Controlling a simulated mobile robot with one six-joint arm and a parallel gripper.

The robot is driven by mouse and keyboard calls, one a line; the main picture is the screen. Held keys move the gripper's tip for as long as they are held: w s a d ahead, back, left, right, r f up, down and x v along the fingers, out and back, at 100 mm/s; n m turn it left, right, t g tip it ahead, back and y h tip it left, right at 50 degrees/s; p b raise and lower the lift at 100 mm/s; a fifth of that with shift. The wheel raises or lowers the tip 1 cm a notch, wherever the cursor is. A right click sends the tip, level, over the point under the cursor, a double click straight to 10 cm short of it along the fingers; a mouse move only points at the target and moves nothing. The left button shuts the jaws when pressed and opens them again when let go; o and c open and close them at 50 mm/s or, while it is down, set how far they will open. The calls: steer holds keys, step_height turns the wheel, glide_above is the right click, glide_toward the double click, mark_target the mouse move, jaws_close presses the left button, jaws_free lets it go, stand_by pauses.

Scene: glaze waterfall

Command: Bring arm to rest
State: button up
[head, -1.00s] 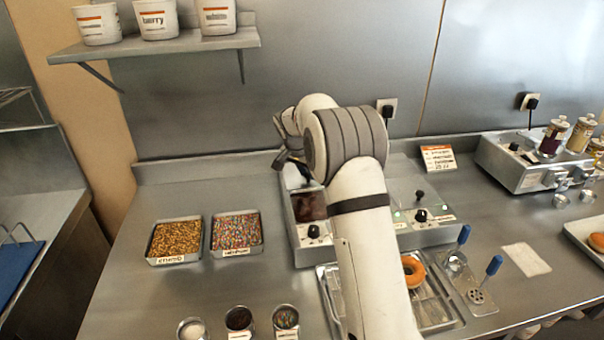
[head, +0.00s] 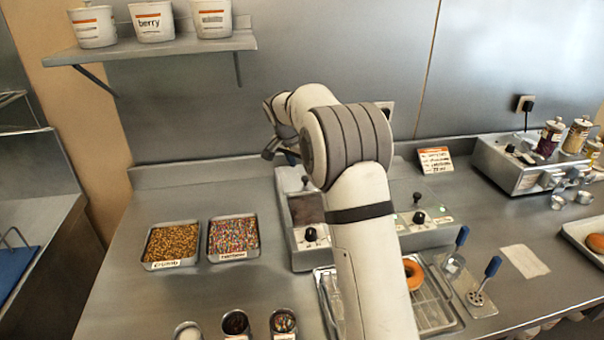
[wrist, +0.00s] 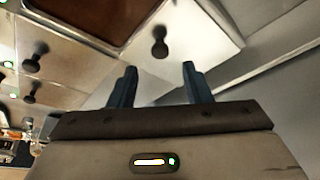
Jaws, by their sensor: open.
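My gripper (wrist: 158,82) is open in the wrist view, with its two dark fingers apart and nothing between them. In the head view my arm reaches up over the counter, and its end is bent to the left, above the back of the glaze machine (head: 309,235). The fingers are mostly hidden there by the wrist. The wrist view shows the machine's dark brown basin (wrist: 95,15) and a black knob ahead of the fingertips, apart from them.
Two sprinkle trays (head: 171,266) (head: 234,257) lie left of the machine. Topping cups (head: 236,325) stand at the front. A ringed donut (head: 413,273) sits on a wire rack (head: 433,308) beside my arm. A shelf (head: 150,48) with tubs hangs upper left.

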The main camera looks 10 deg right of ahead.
steer(key=shift+v, duration=1.2)
steer(key=s+d+r+n+y, duration=0.1)
steer(key=s+r+n, duration=0.15)
steer(key=s, duration=0.75)
steer(key=s+r+n+y, duration=0.1)
steer(key=s+r+n, duration=0.15)
steer(key=s, duration=0.65)
steer(key=s+f+n, duration=0.2)
steer(key=s, duration=0.9)
steer(key=s+f+n+y, duration=0.1)
steer(key=s+f+n, duration=0.1)
steer(key=s, duration=1)
steer(key=shift+f, duration=0.7)
steer(key=shift+c, duration=0.8)
steer(key=shift+s, duration=0.2)
